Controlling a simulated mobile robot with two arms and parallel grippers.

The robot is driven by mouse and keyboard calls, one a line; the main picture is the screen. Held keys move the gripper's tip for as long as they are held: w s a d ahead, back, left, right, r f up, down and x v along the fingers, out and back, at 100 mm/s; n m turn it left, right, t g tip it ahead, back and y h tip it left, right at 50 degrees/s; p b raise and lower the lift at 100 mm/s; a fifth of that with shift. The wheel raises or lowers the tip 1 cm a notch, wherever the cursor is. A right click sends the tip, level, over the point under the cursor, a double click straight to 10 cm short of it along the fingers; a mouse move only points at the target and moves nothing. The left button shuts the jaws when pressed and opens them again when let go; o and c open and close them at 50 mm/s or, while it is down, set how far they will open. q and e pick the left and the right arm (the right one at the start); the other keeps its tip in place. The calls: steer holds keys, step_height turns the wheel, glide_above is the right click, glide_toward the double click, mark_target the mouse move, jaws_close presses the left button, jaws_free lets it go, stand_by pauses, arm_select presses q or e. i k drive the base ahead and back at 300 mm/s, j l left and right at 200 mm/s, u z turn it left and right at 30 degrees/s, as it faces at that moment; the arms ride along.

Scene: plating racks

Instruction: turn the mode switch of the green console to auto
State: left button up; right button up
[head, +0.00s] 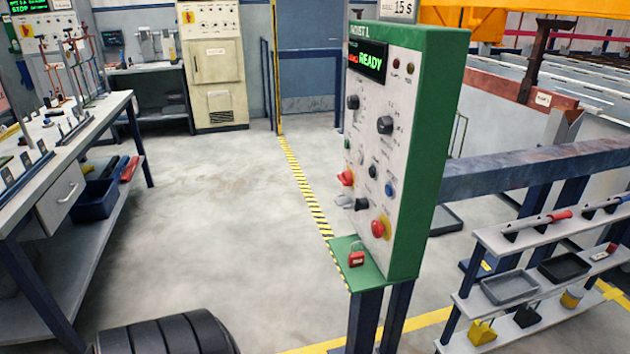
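The green console (440,150) stands on dark posts at centre right, its pale panel facing left and obliquely to me. Its lit display (367,62) shows READY in green beside red text. The panel carries a black knob (352,102), a larger black knob (385,124), a blue button (389,188), a red mushroom button (378,228) and several smaller controls. The labels are too small to read, so I cannot tell which knob is the mode switch or where it points. Neither of my grippers is in view.
A red padlock (356,258) is on the console's green ledge. A workbench (50,170) with racks and a blue bin (96,199) stands at left. A tool shelf (500,235) and steel rail (520,175) are at right. The grey floor (220,210) between bench and console is open.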

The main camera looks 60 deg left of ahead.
mark_target(361, 203)
steer(key=u, duration=1.35)
